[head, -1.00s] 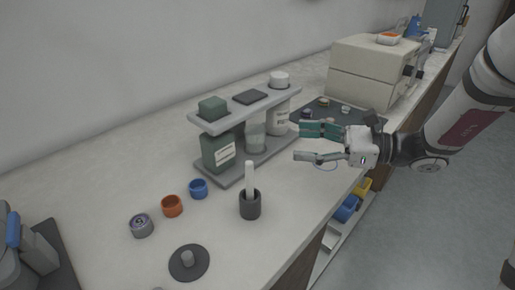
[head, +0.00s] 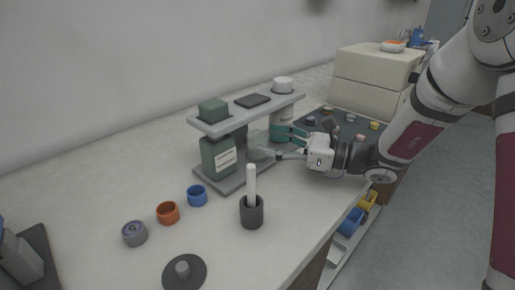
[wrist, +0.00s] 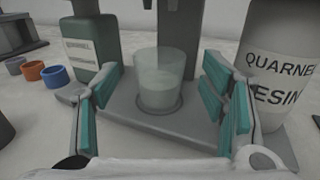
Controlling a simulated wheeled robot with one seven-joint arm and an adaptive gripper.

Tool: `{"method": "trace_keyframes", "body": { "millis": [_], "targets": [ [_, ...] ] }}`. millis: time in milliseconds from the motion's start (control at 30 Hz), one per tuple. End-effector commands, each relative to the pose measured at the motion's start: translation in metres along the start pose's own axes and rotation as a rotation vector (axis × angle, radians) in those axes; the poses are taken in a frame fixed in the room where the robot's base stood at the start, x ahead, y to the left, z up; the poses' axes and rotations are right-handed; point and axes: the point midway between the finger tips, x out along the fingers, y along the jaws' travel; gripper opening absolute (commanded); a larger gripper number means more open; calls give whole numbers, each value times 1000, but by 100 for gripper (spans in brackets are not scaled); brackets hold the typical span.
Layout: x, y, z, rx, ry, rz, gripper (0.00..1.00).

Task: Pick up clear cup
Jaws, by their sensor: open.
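The clear cup (wrist: 158,82) stands upright on the grey rack's base (wrist: 125,122), in a round recess between the green bottle and the white resin bottle. In the head view the clear cup (head: 257,146) is partly hidden by my fingers. My gripper (wrist: 158,95) is open, with teal-padded fingers on the left and right of the cup in the wrist view. The cup lies ahead between the fingers, and I see no contact. In the head view my gripper (head: 280,143) reaches into the rack from the right.
The green bottle (head: 217,155) stands left of the cup, and the white resin bottle (wrist: 275,65) stands close by my right finger. The rack's upper shelf (head: 247,114) is above. A dark holder (head: 252,212) with a white rod stands in front. Small coloured rings lie at left.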

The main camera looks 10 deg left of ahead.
Motion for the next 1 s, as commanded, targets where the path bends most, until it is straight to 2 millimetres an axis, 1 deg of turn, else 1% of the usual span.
{"method": "trace_keyframes", "body": {
  "millis": [33, 100, 233, 333, 567, 600, 667, 700, 800, 1000],
  "targets": [
    [9, 1, 0, -3, -2, 4, 66],
    [20, 1, 2, -3, -1, 5, 66],
    [35, 1, 2, -1, -1, 3, 66],
    [41, 1, 3, -1, -1, 1, 66],
    [41, 1, 3, 0, -1, 0, 66],
    [41, 1, 3, 0, -1, 0, 57],
    [41, 1, 3, 0, -1, 0, 43],
    [41, 1, 3, 0, -1, 0, 34],
    [41, 1, 3, 0, -1, 0, 14],
    [41, 1, 3, 0, -1, 1, 14]
  ]
}}
